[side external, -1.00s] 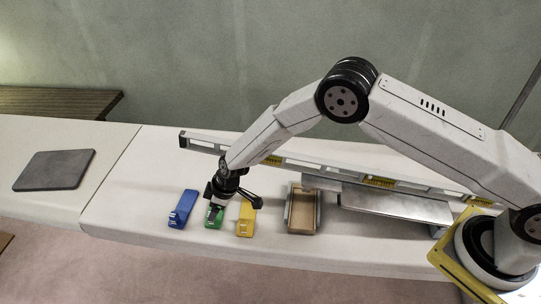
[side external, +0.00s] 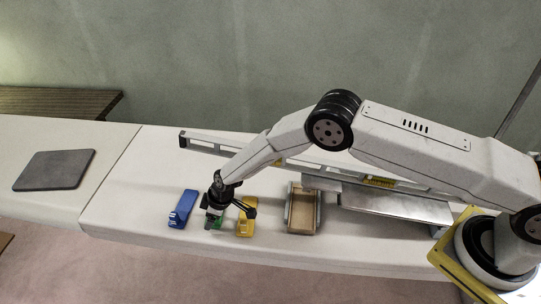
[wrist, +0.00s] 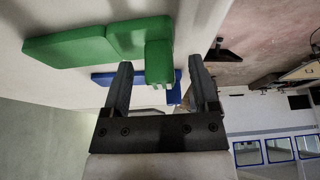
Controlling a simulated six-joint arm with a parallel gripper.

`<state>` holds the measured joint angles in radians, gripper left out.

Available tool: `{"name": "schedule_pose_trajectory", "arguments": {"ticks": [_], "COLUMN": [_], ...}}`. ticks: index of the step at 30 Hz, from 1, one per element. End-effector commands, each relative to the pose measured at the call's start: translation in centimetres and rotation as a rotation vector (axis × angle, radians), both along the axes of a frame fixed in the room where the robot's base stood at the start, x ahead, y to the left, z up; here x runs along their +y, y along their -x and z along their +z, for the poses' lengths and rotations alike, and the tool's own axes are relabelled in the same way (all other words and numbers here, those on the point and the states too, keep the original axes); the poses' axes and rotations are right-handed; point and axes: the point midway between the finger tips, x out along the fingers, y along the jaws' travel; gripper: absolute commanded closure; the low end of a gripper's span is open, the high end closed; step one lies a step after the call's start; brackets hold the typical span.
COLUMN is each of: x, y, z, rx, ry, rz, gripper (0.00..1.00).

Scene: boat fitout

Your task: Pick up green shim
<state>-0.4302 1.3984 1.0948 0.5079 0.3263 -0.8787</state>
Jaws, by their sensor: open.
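The green shim (side external: 217,224) lies on the white bench between the blue shim (side external: 183,208) and the yellow shim (side external: 246,220), partly hidden by my gripper in the side view. My gripper (side external: 214,217) is low over it. In the wrist view my gripper (wrist: 163,85) is open, with one finger on each side of the near end of the green shim (wrist: 158,62). I cannot tell whether the fingers touch it. The blue shim (wrist: 107,79) shows behind it.
A tray with a tan floor (side external: 303,212) stands to the right of the yellow shim. A long metal level (side external: 200,144) lies along the back of the bench. A dark grey pad (side external: 54,170) lies on the left section, with clear bench around it.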

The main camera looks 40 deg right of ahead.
Motion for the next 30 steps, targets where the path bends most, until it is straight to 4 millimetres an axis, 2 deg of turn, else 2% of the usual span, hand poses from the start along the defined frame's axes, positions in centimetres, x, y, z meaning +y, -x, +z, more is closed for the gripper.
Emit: {"name": "schedule_pose_trajectory", "arguments": {"ticks": [14,15,17,21,22,30], "x": [0.02,0.01,0.01,0.01,0.01,0.02], "y": [0.01,0.01,0.01,0.01,0.01,-0.01], "z": [-0.04,-0.03,-0.03,-0.03,-0.03,0.00], "rx": [0.000,0.000,0.000,0.000,0.000,0.000], "ry": [0.000,0.000,0.000,0.000,0.000,0.000], "rz": [0.000,0.000,0.000,0.000,0.000,0.000], "gripper": [0.24,0.30,0.49,0.93,1.00,1.00]}}
